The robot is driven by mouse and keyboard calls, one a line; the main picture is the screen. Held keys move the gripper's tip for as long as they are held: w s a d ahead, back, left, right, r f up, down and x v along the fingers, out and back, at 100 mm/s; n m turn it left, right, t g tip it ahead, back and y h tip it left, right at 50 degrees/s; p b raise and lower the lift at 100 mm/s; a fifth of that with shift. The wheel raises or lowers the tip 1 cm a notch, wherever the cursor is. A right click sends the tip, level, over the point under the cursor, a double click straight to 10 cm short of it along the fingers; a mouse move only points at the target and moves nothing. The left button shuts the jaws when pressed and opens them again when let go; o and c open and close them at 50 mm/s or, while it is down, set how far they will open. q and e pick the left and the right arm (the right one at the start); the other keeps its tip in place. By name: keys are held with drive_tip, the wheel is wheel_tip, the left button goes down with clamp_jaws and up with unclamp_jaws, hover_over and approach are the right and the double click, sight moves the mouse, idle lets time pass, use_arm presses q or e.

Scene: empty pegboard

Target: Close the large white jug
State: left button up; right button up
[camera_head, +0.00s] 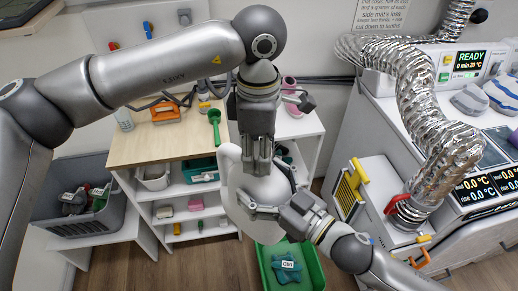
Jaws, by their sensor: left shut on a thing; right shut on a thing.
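The large white jug (232,180) is in the middle of the head view, held above the floor in front of the wooden-topped shelf. My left gripper (258,168) points down and is shut at the jug's upper part. Its fingers hide what they grip, so I cannot tell the lid from the body there. My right gripper (268,210) reaches in from the lower right and is shut on the jug's side, lower down. The jug's opening is hidden by the grippers, and I cannot see whether a lid sits on it.
A green tray (312,272) with a teal item stands on the floor below. A wooden-topped shelf (150,140) with a green scoop (214,118) is behind left. A grey crate (50,222) is at far left. A machine with a silver hose (430,120) stands right.

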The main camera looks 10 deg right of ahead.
use_arm(q)
drive_tip(key=m, duration=0.3)
drive_tip(key=shift+w+a, duration=0.1)
drive_tip(key=shift+w, duration=0.1)
drive_tip(key=m, duration=0.4)
drive_tip(key=shift+m, duration=0.4)
drive_tip(key=o, duration=1.2)
drive_tip(key=shift+s, duration=0.1)
wheel_tip(320, 180, up, 12)
drive_tip(key=shift+f, duration=0.1)
